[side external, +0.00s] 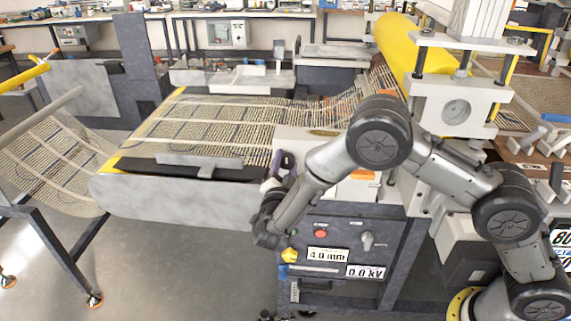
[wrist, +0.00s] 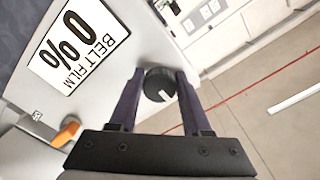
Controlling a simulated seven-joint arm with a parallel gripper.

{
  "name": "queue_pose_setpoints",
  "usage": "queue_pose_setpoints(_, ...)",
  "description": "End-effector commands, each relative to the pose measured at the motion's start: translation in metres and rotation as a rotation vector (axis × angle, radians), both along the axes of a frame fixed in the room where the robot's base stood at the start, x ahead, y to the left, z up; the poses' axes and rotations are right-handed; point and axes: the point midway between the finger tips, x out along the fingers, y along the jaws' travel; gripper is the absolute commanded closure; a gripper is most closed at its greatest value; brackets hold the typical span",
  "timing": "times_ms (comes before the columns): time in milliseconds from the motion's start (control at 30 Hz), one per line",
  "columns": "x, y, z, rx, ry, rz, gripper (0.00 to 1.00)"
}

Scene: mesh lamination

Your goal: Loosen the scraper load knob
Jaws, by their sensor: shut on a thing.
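A round black knob with a white pointer mark (wrist: 160,85) sits between the two dark purple fingers of my gripper (wrist: 158,82) in the wrist view. The fingers are shut on its sides. It stands on a pale machine face, and I take it to be the scraper load knob, though no name for it is readable. A label reading "BELT FILM 0%" (wrist: 78,45) is on the same face, to the left. In the side external view my gripper (side external: 286,163) is at the machine's front, by the belt's right end, and the knob is hidden there.
An orange handle (wrist: 67,132) is on the face at lower left in the wrist view. Below my gripper, the control cabinet carries a red button (side external: 321,233), a selector (side external: 367,240) and readouts of 4.0 mm (side external: 328,255) and 0.0 kV (side external: 365,272). Mesh (side external: 210,125) lies on the belt.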

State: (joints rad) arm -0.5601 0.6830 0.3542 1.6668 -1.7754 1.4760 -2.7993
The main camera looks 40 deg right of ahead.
Motion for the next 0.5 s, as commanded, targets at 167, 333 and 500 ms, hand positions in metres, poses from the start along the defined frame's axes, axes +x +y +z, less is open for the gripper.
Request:
queue_pose_setpoints(167, -0.0003, 0.0007, -0.0003, -0.002, 0.002, 0.001, 0.36)
queue_pose_setpoints(333, -0.0002, 0.0004, -0.0003, -0.001, 0.001, 0.001, 0.22)
queue_pose_setpoints(500, -0.0002, 0.0003, -0.0001, -0.001, 0.001, 0.000, 0.22)
